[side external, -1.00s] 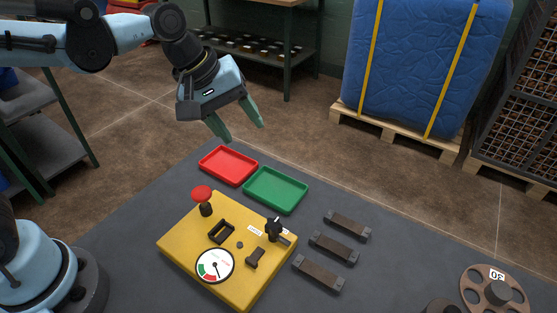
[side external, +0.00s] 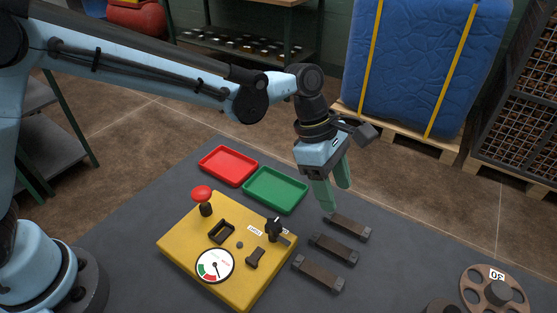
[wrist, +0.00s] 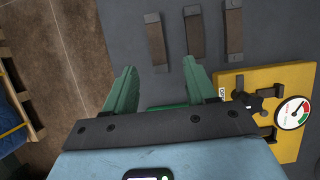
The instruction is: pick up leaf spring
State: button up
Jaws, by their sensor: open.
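Three dark brown leaf springs with grey end blocks lie side by side on the grey table. In the side view they are the far one (side external: 347,227), the middle one (side external: 333,248) and the near one (side external: 319,272). The wrist view also shows the left one (wrist: 156,42), the middle one (wrist: 194,35) and the right one (wrist: 234,32). My gripper (side external: 333,198) is open and empty, with green fingers pointing down above the table near the far leaf spring.
A yellow panel (side external: 180,237) with a red button, gauge and black knob stands left of the springs. A green tray (side external: 276,190) and a red tray (side external: 228,166) lie behind it. A brown wheel-like disc (side external: 474,291) lies front right.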

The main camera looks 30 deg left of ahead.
aim_at(346, 222)
jog(key=shift+x, duration=3.75)
jog(key=shift+w+d, duration=0.1)
jog(key=shift+w, duration=0.1)
jog(key=shift+c, duration=0.3)
jog(key=shift+r, duration=0.1)
grip_shut()
